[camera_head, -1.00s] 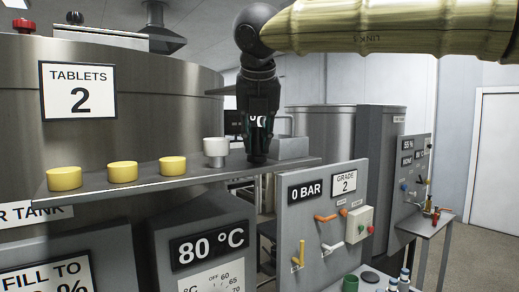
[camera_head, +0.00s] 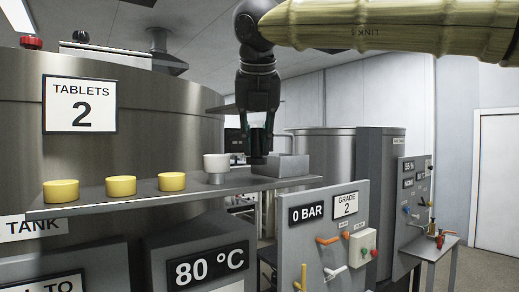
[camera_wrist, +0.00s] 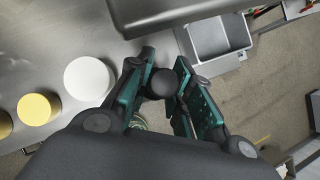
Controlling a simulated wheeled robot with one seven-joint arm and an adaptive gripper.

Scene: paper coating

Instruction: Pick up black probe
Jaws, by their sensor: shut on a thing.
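My gripper (camera_head: 258,128) points straight down over the right part of the grey shelf. Its fingers are shut on the black probe (camera_head: 257,148), whose dark lower body shows beneath the fingertips. In the wrist view the probe's round black end (camera_wrist: 164,82) sits between the two green-padded fingers (camera_wrist: 172,92). The probe is upright; I cannot tell whether its base touches the shelf.
A white cup-like piece (camera_head: 216,166) stands just left of the probe. Three yellow tablets (camera_head: 172,181) line the shelf (camera_head: 110,201) further left. A grey open box (camera_head: 294,166) is close on the right. A large steel tank (camera_head: 170,110) stands behind.

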